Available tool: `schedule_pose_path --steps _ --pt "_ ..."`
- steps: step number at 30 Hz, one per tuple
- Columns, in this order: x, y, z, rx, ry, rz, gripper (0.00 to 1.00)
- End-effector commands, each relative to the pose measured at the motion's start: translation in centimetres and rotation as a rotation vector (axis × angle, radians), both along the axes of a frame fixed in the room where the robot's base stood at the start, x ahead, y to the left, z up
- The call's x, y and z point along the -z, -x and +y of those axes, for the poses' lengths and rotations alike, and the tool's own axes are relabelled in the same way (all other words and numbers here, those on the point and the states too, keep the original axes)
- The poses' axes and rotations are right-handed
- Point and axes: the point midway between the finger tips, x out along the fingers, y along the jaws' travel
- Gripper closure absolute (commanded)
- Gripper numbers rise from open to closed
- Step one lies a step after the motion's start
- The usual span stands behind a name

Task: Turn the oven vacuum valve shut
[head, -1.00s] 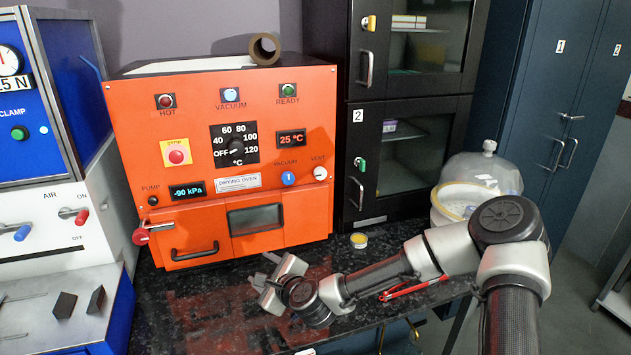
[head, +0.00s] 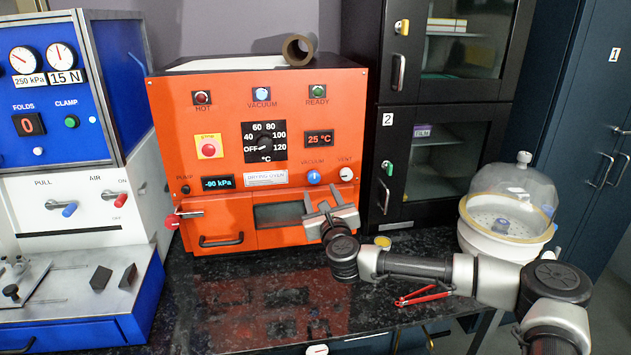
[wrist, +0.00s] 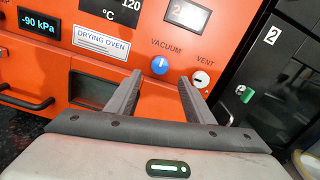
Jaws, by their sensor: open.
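The orange drying oven (head: 200,110) stands on the dark bench. Its vacuum valve is a small round blue knob (head: 313,177) with a white mark, on the lower right of the front panel. The white vent knob (head: 347,174) is just right of it. My gripper (head: 329,194) is open and empty, in front of the panel just below the two knobs. In the wrist view the blue knob (wrist: 160,65) lies ahead, between and beyond the two fingers (wrist: 157,88), with a gap left. The vent knob (wrist: 201,79) is ahead of the right finger.
The oven's pressure display (head: 218,183) reads -90 kPa. A red-handled door latch (head: 173,221) sticks out at the oven's left. A yellow-lidded tin (head: 383,241), red pliers (head: 424,297) and a domed desiccator (head: 508,210) are to the right. A black cabinet (head: 440,120) stands beside the oven.

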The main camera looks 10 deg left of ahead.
Motion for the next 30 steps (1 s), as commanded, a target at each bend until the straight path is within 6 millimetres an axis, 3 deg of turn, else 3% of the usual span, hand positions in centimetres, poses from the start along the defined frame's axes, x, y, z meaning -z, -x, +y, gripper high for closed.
schedule_pose_path --steps 6,12,25,30 --pt "0.0 -4.5 1.4 0.0 0.0 0.0 0.52" --pt "0.0 -7.2 2.2 -0.001 -0.001 0.0 0.52" --pt "0.0 -8.2 2.4 -0.001 0.0 0.0 0.52" --pt "0.0 -8.2 2.4 -0.001 0.0 0.001 0.79"
